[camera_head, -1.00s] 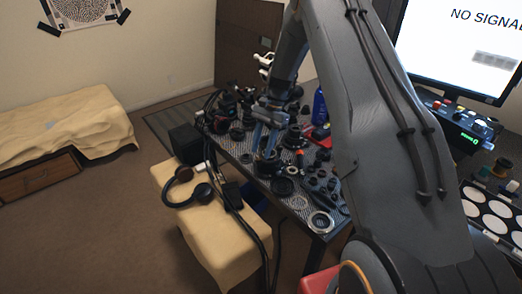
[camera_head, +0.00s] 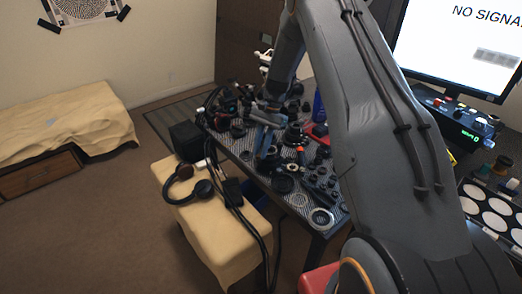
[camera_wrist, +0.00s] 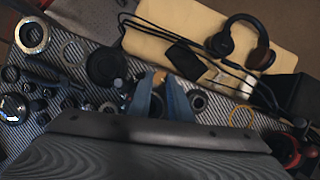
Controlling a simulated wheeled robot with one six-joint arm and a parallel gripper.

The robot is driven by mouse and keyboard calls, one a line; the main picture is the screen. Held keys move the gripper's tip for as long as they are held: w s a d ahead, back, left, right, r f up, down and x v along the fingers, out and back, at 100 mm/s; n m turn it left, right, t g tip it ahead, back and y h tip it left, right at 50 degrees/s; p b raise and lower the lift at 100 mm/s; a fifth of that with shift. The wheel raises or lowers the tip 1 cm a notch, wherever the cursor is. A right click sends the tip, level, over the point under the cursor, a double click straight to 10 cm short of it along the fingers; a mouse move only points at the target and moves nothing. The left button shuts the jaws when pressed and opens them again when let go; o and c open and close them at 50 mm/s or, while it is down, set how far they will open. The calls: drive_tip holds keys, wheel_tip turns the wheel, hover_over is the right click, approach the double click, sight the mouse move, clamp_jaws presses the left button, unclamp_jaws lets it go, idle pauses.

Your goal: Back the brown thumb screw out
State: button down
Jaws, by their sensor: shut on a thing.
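My gripper (camera_wrist: 161,97) reaches down over the table with its two blue fingers close together. It also shows in the head view (camera_head: 265,147), low over the black parts near the table's front edge. A small brown-orange piece (camera_wrist: 159,78), which looks like the thumb screw, shows at the fingertips in the wrist view. The fingers are shut on it. How far its thread sits in the part below is hidden by the fingers. In the head view the screw is too small to make out.
The patterned table (camera_wrist: 75,18) is crowded with lens parts, including a silver ring (camera_wrist: 32,35) and a black disc (camera_wrist: 104,66). Headphones (camera_wrist: 240,42) and cables lie on the cloth-covered bench (camera_wrist: 165,20) in front. A blue bottle (camera_head: 318,106) stands at the back.

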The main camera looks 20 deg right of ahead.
drive_tip(key=shift+n, duration=0.5)
drive_tip(key=c, duration=1.6)
unclamp_jaws()
drive_tip(key=shift+w+b, duration=0.1)
drive_tip(key=shift+b, duration=0.2)
drive_tip(key=b+v, duration=0.2)
drive_tip(key=v, duration=0.4)
drive_tip(key=shift+w+r, duration=0.2)
drive_tip(key=shift+r, duration=0.15)
drive_tip(key=shift+w+d+r, duration=0.1)
drive_tip(key=shift+d+r, duration=0.1)
drive_tip(key=shift+r, duration=0.2)
drive_tip(key=shift+r, duration=0.1)
